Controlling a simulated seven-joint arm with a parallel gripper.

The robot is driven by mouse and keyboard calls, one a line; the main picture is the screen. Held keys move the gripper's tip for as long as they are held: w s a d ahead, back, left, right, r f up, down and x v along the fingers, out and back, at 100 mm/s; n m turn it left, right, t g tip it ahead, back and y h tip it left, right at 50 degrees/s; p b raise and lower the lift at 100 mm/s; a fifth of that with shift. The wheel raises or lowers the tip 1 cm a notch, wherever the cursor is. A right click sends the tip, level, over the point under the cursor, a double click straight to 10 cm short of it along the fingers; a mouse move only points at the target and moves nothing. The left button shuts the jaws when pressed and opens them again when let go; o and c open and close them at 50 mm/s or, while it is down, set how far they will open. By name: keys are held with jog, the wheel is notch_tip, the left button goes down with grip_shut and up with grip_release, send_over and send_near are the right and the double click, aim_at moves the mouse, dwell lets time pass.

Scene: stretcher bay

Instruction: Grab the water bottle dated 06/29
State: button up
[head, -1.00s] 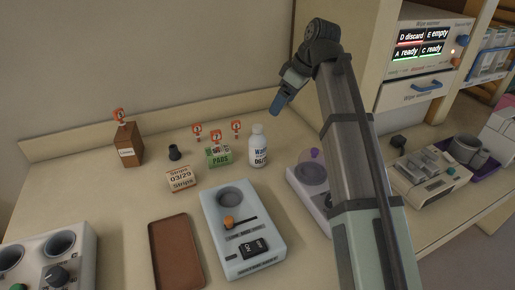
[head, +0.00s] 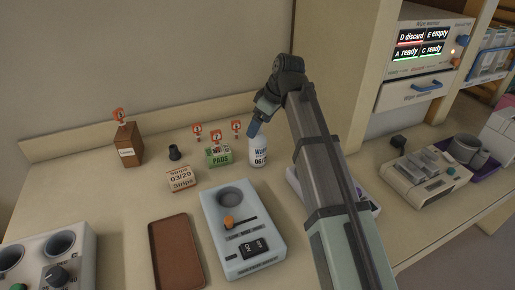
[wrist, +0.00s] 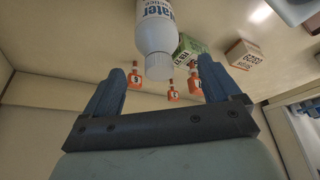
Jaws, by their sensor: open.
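The water bottle (head: 258,153) is white with a blue "Water" label and stands upright on the counter, right of the green pads box. Its date is too small to read in the head view, and its top is partly hidden by my gripper (head: 255,129). In the wrist view the bottle (wrist: 156,30) shows upside down, its white cap between and beyond my two blue fingers. My gripper (wrist: 162,88) is open and empty, its fingertips close to the cap. I cannot tell whether they touch it.
The green pads box (head: 219,156) with red-tagged items stands just left of the bottle. A strips box (head: 181,179) marked 03/29, a brown box (head: 129,146) and a small dark cup (head: 175,152) are farther left. A pale device (head: 240,237) and brown tray (head: 175,252) lie in front.

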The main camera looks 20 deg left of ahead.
aim_at(258, 145)
jog(key=shift+x, duration=2.65)
jog(key=shift+c, duration=0.2)
jog(key=shift+r, duration=0.1)
grip_shut()
